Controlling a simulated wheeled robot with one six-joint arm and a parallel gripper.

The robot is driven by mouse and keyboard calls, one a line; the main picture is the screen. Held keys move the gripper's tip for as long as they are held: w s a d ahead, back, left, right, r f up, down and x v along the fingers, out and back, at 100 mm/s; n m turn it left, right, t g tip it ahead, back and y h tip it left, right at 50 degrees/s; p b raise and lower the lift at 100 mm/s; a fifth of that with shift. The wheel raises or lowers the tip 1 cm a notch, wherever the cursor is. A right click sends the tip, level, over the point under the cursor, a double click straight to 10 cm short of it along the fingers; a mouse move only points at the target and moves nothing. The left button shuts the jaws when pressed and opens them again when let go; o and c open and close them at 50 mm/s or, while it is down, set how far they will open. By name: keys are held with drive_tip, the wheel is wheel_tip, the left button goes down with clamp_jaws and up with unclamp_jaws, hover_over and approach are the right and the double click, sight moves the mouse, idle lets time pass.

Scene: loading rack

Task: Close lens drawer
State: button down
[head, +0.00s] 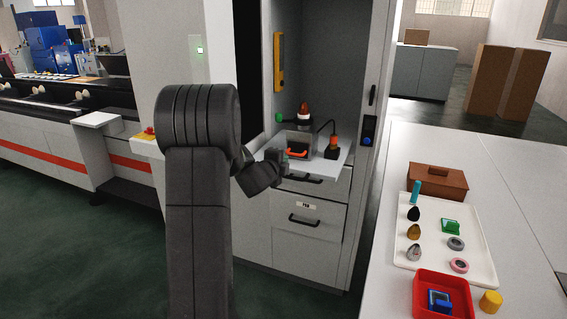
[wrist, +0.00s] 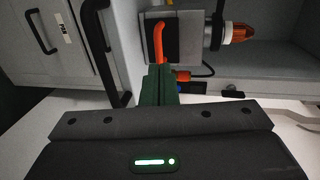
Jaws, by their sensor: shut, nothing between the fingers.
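In the wrist view the orange handle (wrist: 158,42) stands in front of a grey metal face (wrist: 183,42). My gripper (head: 284,156) is at the left of the handle in the head view. In the wrist view its dark green fingers (wrist: 159,80) are shut and empty, with their tips right by the handle's near end. I cannot tell whether they touch it. How far the drawer stands out is unclear.
A black and orange tool (head: 333,146) stands on the shelf's right. Grey drawers with black handles (head: 303,220) lie below. A table at right holds a white tray (head: 482,268), a red bin (head: 418,298) and a brown box (head: 437,182).

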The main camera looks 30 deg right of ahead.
drive_tip(key=b+v, duration=0.1)
drive_tip(key=v, duration=0.7)
drive_tip(key=shift+s+d, duration=0.1)
